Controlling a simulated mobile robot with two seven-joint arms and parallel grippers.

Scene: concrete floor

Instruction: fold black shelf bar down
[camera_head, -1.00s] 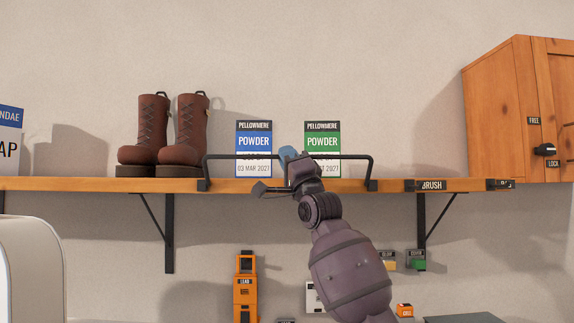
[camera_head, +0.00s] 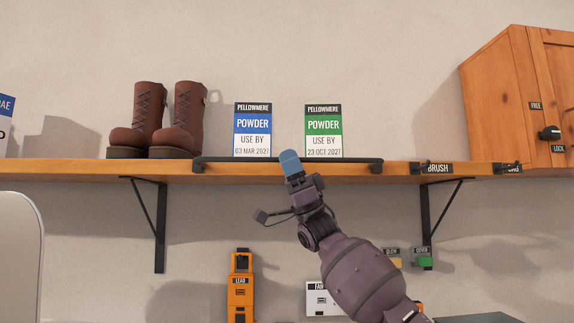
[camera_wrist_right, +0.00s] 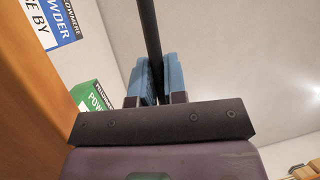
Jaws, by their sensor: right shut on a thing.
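The black shelf bar (camera_head: 232,160) lies low along the front edge of the wooden shelf (camera_head: 80,169), in front of the two powder boxes. My right gripper (camera_head: 290,162) reaches up from below, its blue fingertips at the middle of the bar. In the right wrist view the bar (camera_wrist_right: 150,35) runs between the two blue fingers (camera_wrist_right: 158,82), which are shut on it. My left gripper is not in view.
A blue powder box (camera_head: 252,128) and a green powder box (camera_head: 323,128) stand behind the bar. Brown boots (camera_head: 180,115) stand to the left. A wooden cabinet (camera_head: 500,95) is at the right, and a bracket (camera_head: 160,225) hangs under the shelf.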

